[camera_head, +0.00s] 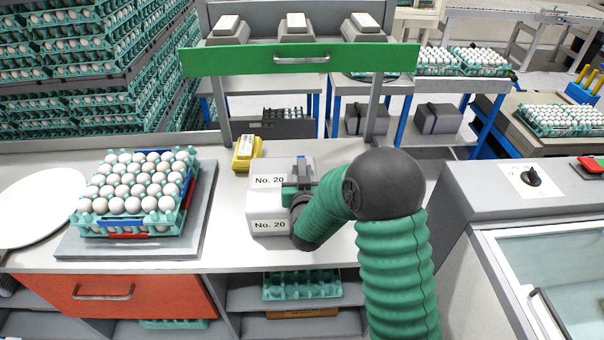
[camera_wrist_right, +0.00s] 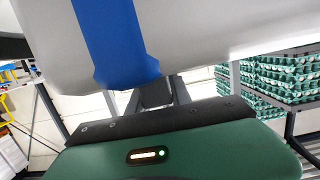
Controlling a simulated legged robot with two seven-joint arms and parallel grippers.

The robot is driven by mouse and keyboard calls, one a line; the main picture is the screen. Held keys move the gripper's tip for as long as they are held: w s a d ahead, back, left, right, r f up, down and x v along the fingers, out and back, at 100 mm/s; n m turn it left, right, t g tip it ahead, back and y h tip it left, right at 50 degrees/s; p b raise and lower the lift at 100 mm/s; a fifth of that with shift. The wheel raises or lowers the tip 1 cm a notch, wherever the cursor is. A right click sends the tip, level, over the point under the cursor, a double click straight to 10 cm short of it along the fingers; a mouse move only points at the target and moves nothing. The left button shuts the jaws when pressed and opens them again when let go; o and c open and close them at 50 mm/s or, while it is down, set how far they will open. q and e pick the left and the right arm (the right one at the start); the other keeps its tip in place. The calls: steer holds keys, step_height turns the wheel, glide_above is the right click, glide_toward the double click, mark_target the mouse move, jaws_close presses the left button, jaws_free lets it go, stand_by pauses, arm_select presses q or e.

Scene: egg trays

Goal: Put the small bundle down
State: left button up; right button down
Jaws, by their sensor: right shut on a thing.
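Two grey packages labelled "No. 20" show on the worktop in the head view. The upper one in the picture (camera_head: 262,170) has a blue band at its right end. The lower one (camera_head: 254,208) shows just below it; I cannot tell whether they touch. My right gripper (camera_head: 300,190) reaches in from the right and is shut on the banded bundle. In the right wrist view the pale grey bundle (camera_wrist_right: 200,25) with its wide blue band (camera_wrist_right: 115,40) fills the top. The fingertips are largely hidden. My left gripper is not in view.
A yellow package (camera_head: 247,153) lies behind the bundles. An egg tray (camera_head: 185,200) stands on a grey plate (camera_head: 75,245) at left, beside a white round plate (camera_head: 35,205). A green-fronted shelf (camera_head: 230,62) stands above the back.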

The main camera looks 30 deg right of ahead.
steer(key=shift+a, duration=0.2)
steer(key=c, duration=1.2)
jaws_free()
steer(key=shift+o, duration=0.2)
steer(key=v, duration=0.9)
steer(key=shift+s+a+r, duration=0.1)
steer(key=shift+s, duration=0.1)
steer(key=p+v, duration=0.2)
steer(key=p, duration=0.8)
steer(key=shift+s+a, duration=0.1)
steer(key=shift+s, duration=0.2)
steer(key=shift+w+a, duration=0.1)
